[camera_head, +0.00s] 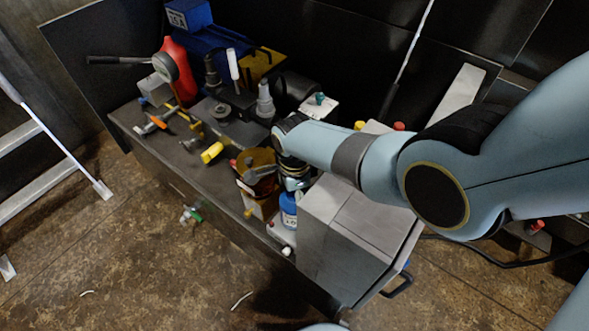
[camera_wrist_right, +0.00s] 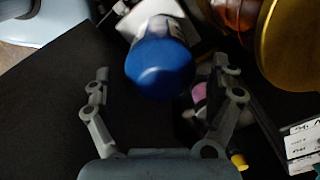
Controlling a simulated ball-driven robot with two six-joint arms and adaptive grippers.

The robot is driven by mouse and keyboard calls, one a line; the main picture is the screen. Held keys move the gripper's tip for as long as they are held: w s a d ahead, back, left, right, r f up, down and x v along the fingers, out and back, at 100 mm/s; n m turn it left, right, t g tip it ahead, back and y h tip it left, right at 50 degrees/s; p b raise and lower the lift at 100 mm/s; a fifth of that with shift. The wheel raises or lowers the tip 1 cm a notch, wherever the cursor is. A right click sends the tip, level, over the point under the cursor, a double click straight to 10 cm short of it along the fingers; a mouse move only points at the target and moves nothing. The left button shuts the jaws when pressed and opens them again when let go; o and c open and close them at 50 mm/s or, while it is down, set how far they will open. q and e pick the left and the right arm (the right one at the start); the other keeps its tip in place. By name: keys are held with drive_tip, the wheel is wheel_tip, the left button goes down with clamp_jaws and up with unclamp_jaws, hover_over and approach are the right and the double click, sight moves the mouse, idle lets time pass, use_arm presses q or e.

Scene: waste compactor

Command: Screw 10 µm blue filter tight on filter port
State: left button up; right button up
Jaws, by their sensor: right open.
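The blue filter (camera_wrist_right: 160,66) shows in the right wrist view as a blue round end on a white body. In the head view, a blue and white cylinder (camera_head: 289,214), likely this filter, is on the bench just below my right gripper (camera_head: 293,184). In the wrist view, my right gripper (camera_wrist_right: 161,78) is open. Its two fingers are on either side of the blue end, with gaps visible, and nothing is gripped. I cannot make out the filter port; the arm and gripper hide part of this area. My left gripper is not in view.
An amber container (camera_head: 259,167) stands close left of the gripper, and a grey box (camera_head: 350,235) stands close right. The dark bench (camera_head: 150,150) also holds tools, a red bottle (camera_head: 180,70) and a blue machine (camera_head: 220,48). The brown floor (camera_head: 140,240) in front is mostly clear.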

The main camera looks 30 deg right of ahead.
drive_tip(key=n, duration=0.9)
drive_tip(key=shift+p, duration=0.3)
drive_tip(key=shift+c, duration=0.3)
drive_tip(key=c, duration=1.2)
drive_tip(key=m, duration=0.4)
drive_tip(key=shift+m, duration=0.4)
drive_tip(key=shift+c, duration=0.2)
